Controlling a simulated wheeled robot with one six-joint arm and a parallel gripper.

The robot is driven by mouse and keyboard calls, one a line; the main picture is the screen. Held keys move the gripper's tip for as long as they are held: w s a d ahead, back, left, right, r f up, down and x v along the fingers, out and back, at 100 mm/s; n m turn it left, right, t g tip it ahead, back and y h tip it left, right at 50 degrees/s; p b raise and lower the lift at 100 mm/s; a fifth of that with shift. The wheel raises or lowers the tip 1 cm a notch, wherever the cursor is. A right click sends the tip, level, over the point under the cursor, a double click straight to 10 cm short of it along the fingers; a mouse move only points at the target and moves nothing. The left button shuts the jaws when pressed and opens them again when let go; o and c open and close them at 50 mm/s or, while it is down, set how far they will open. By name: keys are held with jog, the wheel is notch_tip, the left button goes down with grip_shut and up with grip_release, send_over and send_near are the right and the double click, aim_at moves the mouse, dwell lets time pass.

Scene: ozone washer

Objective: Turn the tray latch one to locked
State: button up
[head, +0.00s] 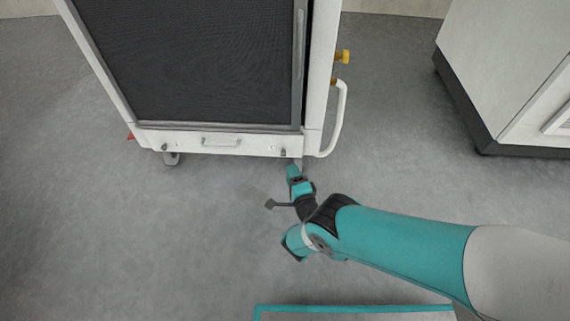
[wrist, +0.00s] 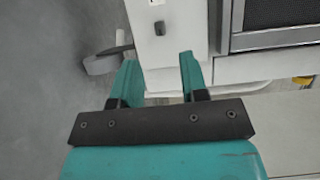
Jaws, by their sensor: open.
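The tray front is a white strip (head: 190,139) along the bottom of the washer, with a small dark latch near each end. The left latch (head: 165,147) and the right latch (head: 283,152) look alike; no label tells which is latch one. My gripper (head: 295,166) is low in front of the strip's right end, just below the right latch. In the wrist view my gripper (wrist: 157,60) is open and empty. A dark latch (wrist: 160,28) on a white panel shows just beyond the gap between its fingers, apart from them. Whether it is locked cannot be told.
The washer's dark mesh door (head: 200,65) is above the tray. A white bar handle (head: 338,120) and a yellow knob (head: 343,57) stick out on its right side. A caster (wrist: 105,60) is beside my left finger. Another white cabinet (head: 510,75) stands right. Floor between is clear.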

aim_at(284, 155)
jog(key=shift+b+x, duration=2.45)
jog(key=shift+x, duration=1.4)
grip_shut()
